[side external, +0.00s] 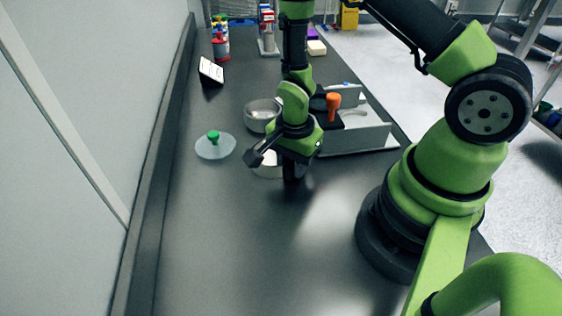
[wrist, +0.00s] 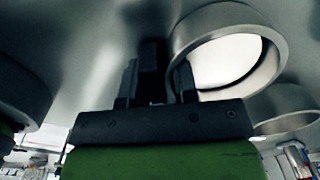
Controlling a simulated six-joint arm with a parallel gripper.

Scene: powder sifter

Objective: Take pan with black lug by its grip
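A round pan with a pale inside and grey rim (wrist: 278,62) is close by my gripper in the wrist view. In the side view the pan (side external: 267,164) is low on the table, partly hidden by my gripper. My gripper (side external: 291,178) reaches down beside it. In the wrist view my gripper (wrist: 155,84) has its two fingers apart, one on each side of a dark upright block (wrist: 150,66), which looks like the black lug. A gap shows between this block and the right finger. Whether the left finger touches it is hard to tell in the dark.
A grey bowl (side external: 262,114) stands behind the pan. A clear lid with green knob (side external: 214,145) lies to the left. A grey panelled stand (side external: 358,139) with an orange-handled tool (side external: 333,101) is close on the right. The front of the table is clear.

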